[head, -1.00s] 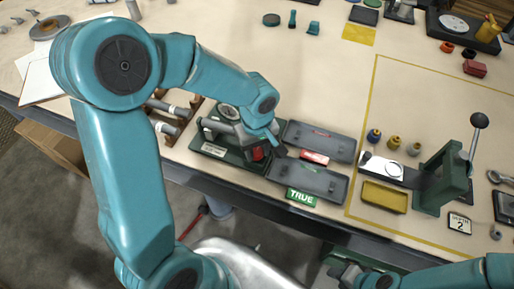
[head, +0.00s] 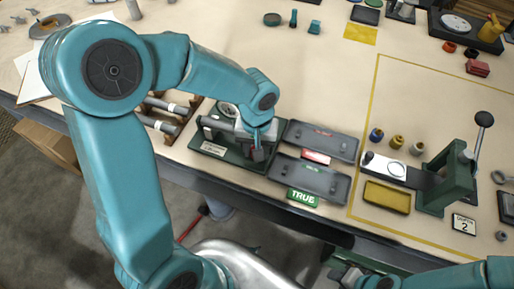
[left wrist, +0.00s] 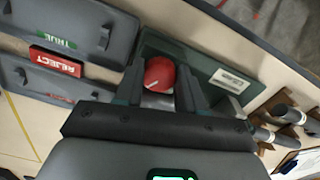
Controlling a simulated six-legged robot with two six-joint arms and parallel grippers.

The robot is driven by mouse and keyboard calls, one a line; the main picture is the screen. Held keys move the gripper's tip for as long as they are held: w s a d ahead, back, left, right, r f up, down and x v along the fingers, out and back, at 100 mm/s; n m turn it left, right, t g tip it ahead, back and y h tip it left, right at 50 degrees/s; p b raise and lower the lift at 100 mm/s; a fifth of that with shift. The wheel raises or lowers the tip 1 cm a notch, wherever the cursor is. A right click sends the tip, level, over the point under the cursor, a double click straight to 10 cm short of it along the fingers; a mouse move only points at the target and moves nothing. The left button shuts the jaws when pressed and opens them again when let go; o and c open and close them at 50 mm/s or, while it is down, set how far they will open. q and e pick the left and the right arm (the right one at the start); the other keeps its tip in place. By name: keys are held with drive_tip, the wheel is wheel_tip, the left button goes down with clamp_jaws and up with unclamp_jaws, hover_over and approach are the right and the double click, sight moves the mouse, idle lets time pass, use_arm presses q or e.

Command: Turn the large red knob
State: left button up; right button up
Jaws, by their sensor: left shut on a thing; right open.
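The large red knob (left wrist: 159,74) has a pale pointer line and sits on the dark green fixture (left wrist: 208,62). In the left wrist view the two fingers of my left gripper (left wrist: 158,88) stand on both sides of the knob, shut on it. In the head view my left gripper (head: 257,145) comes down onto the front right of the green fixture (head: 212,153) and hides most of the knob. My right gripper (head: 345,276) is open and empty at the bottom edge of the head view, off the front of the table.
Two grey trays (head: 322,138) lie right of the fixture, with a red REJECT label (left wrist: 56,61) and a green TRUE label (head: 302,198). Rods on a wooden rack (head: 158,123) stand to the left. A green lever press (head: 446,180) and yellow tray (head: 386,197) are at right.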

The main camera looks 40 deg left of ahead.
use_arm(q)
drive_tip(key=shift+m, duration=0.9)
drive_tip(key=o, duration=0.8)
wheel_tip(320, 180, up, 16)
drive_tip(key=shift+r+p, duration=0.2)
drive_tip(key=shift+p, duration=0.3)
